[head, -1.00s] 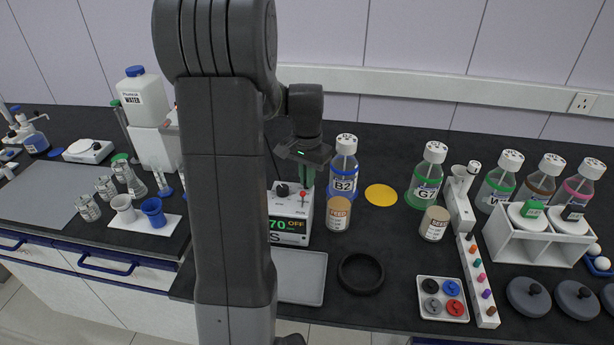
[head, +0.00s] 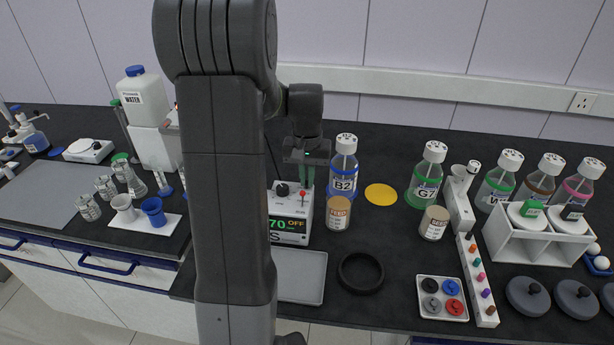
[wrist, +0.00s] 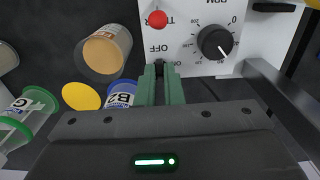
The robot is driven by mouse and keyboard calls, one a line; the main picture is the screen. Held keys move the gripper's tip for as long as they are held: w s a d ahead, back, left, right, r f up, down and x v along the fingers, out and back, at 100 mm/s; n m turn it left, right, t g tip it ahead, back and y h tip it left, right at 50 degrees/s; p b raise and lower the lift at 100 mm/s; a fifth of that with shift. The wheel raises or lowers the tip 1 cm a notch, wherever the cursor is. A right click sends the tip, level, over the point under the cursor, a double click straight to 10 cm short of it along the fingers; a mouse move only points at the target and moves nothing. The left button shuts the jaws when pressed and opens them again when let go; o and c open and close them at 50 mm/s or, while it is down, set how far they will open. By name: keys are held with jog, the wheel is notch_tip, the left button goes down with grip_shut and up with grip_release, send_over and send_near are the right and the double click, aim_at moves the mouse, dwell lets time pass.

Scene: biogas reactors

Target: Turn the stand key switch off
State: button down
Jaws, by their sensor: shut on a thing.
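The white stand unit (head: 291,226) stands on the black bench, with a dark knob (head: 282,189), a red-tipped toggle (head: 303,194) and a display reading 70 and OFF. In the wrist view, its panel shows the knob (wrist: 215,43), the red tip (wrist: 157,18) and a printed OFF label (wrist: 159,48). My gripper (head: 307,181) reaches down to the unit's top. In the wrist view, its green fingers (wrist: 160,76) are shut on the small dark key switch (wrist: 159,65) just below the OFF label. The fingers hide most of the key, so its angle is unclear.
Bottle B2 (head: 343,168) and a tan-lidded feed jar (head: 338,214) stand close to the right of the unit. A black ring (head: 361,273) and a grey tray (head: 302,277) lie in front. A yellow disc (head: 381,194) lies farther right.

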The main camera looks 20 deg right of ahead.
jog(key=c, duration=1.6)
grip_release()
jog(key=shift+o, duration=0.2)
notch_tip(320, 180, up, 14)
jog(key=shift+b, duration=0.35)
jog(key=shift+f, duration=0.15)
notch_tip(320, 180, down, 14)
jog(key=shift+r+p, duration=0.15)
jog(key=shift+p, duration=0.15)
jog(key=shift+r, duration=0.1)
